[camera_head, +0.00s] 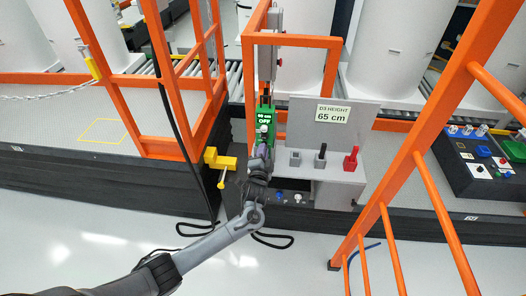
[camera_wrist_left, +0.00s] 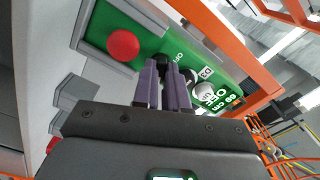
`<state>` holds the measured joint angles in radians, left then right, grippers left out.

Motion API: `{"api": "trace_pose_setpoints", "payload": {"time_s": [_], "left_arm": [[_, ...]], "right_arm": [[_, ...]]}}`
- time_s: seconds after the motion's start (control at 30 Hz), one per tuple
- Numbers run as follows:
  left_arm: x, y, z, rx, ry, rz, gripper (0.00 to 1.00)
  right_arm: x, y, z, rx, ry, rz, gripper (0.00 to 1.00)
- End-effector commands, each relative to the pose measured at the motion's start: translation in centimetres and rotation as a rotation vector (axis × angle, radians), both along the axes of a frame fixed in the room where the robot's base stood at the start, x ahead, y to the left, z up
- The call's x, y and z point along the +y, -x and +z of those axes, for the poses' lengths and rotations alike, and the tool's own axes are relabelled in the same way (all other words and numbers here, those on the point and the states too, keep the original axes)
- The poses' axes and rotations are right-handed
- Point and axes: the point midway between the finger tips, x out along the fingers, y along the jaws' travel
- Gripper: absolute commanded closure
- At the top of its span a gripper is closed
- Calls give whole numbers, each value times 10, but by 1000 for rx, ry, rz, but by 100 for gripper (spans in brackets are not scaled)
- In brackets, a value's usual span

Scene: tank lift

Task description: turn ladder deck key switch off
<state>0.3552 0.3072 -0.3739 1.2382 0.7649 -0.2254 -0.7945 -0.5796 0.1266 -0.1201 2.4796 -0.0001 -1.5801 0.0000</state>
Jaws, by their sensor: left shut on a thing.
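A green panel (camera_head: 265,113) with white lettering that includes "OFF" is mounted on the orange frame in the head view. In the left wrist view the green panel (camera_wrist_left: 150,26) carries a red round button (camera_wrist_left: 123,45), a black switch knob (camera_wrist_left: 161,58) and a silver-white knob (camera_wrist_left: 203,91). My left gripper (camera_head: 262,146) is at the lower end of the panel in the head view. In the left wrist view its purple-grey fingers (camera_wrist_left: 166,72) are shut on the black switch knob, which they partly hide. The knob's exact angle cannot be told. My right gripper is not in view.
A grey console (camera_head: 335,170) with small levers and a "D3 HEIGHT 65 cm" sign (camera_head: 332,114) stands right of the gripper. A yellow bracket (camera_head: 219,160) is close on the left. Orange railings (camera_head: 445,195) rise around, and a black control panel (camera_head: 481,160) is at far right.

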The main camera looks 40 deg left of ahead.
Motion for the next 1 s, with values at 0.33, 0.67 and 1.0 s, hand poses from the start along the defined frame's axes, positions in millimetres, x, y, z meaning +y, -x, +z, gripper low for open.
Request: {"api": "trace_pose_setpoints", "payload": {"time_s": [0.33,0.67,1.0], "left_arm": [[0,0,-1,-172,283,1,100],[-1,0,-1,-338,551,1,100],[0,0,-1,-492,797,2,100]], "right_arm": [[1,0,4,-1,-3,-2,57],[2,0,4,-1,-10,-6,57],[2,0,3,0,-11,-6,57]]}}
